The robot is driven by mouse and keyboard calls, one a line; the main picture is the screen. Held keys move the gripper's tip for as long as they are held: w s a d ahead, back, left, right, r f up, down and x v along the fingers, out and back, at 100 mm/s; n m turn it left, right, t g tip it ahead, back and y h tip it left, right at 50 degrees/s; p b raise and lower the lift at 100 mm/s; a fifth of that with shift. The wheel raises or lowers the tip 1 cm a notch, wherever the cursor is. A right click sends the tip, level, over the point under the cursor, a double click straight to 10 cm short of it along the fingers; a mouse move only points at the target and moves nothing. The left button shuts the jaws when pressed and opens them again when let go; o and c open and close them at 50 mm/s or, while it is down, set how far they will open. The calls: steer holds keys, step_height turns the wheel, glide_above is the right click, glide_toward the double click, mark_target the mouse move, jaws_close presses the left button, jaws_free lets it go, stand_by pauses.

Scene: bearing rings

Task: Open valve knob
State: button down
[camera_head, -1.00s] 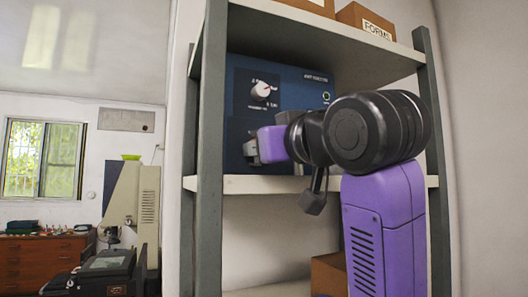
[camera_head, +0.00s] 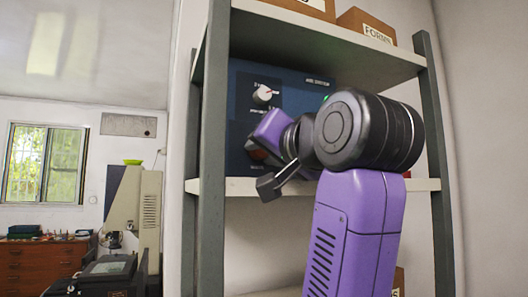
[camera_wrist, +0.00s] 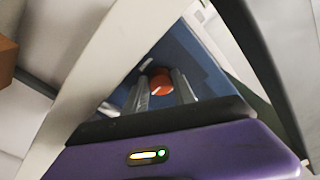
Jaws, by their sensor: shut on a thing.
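A blue panel box (camera_head: 245,78) stands on the middle shelf, with a white knob (camera_head: 263,94) on its upper left part. Below that is a red round knob (camera_wrist: 160,83), seen in the wrist view between my two fingers. My gripper (camera_wrist: 160,77) is shut on this red knob; its fingers lie on either side of it. In the head view my gripper (camera_head: 257,150) is tilted at the lower left of the panel, and the knob is mostly hidden behind the fingers. The knob's exact turn angle cannot be read.
A grey shelf post (camera_head: 207,150) stands close to the left of my gripper. The middle shelf board (camera_head: 222,187) runs just below it, and the upper shelf board (camera_head: 320,38) is above the panel. A green light (camera_head: 326,98) shows beside my wrist.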

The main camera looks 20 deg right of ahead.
stand_by(0.6)
steer(key=c, duration=1)
jaws_free()
steer(key=shift+c, duration=0.2)
steer(key=s+b, duration=0.2)
steer(key=s, duration=0.6)
steer(key=shift+f+b, duration=0.25)
steer(key=shift+b, duration=0.1)
